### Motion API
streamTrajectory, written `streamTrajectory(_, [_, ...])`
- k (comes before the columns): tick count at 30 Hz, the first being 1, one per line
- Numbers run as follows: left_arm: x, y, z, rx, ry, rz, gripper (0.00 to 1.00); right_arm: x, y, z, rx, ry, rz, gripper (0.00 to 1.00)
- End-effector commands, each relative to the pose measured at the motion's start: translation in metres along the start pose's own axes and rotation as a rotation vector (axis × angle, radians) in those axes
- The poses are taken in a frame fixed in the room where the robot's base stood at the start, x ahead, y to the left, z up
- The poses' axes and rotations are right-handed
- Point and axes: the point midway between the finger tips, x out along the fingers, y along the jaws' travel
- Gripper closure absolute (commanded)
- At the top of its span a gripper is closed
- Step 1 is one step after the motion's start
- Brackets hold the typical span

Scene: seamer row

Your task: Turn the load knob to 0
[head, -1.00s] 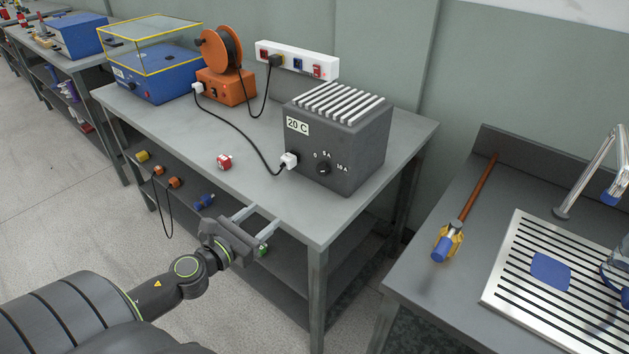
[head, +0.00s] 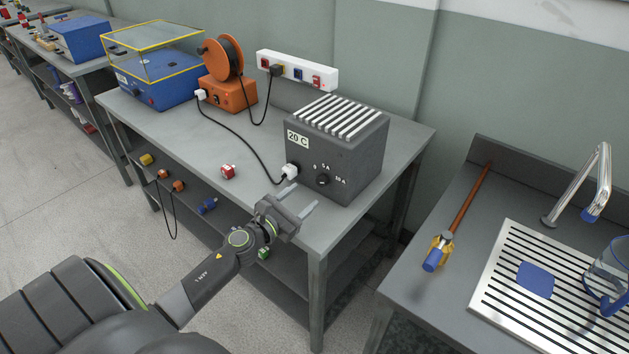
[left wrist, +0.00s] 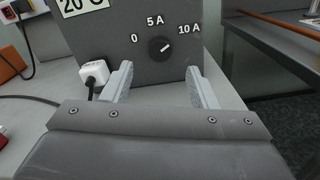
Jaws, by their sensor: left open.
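The load knob (head: 323,180) is a small black dial low on the front of a dark grey box (head: 358,160) marked 20 C. In the left wrist view the knob (left wrist: 160,49) has a white pointer line aimed up and right, toward the 10 A mark. The 0 mark is to its left and 5 A is above it. My left gripper (head: 302,199) is open and empty in front of the box. In the left wrist view its fingers (left wrist: 162,85) lie below and to either side of the knob, apart from it. My right gripper is not in view.
A white plug (head: 290,172) with a black cable sits in the box front, left of the knob. A red plug (head: 228,172) lies on the bench (head: 180,145). An orange cable reel (head: 226,80) and blue case (head: 155,80) stand further left.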

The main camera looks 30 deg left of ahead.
Motion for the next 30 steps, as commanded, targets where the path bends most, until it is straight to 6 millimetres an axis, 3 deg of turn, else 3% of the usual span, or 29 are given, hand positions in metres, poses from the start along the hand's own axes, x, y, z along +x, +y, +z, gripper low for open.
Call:
streamTrajectory(3, [0.023, 0.001, 0.002, -0.002, -0.001, 0.001, 0.47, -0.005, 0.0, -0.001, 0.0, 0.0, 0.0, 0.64])
streamTrajectory(9, [0.049, 0.0, 0.0, -0.002, -0.001, 0.001, 0.47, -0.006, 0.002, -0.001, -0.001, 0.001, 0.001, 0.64])
streamTrajectory(23, [0.06, 0.0, 0.0, 0.0, 0.0, 0.0, 0.47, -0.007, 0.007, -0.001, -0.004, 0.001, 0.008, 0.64])
streamTrajectory(30, [0.06, 0.0, 0.0, 0.0, 0.0, 0.0, 0.77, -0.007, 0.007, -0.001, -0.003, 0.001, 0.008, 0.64])
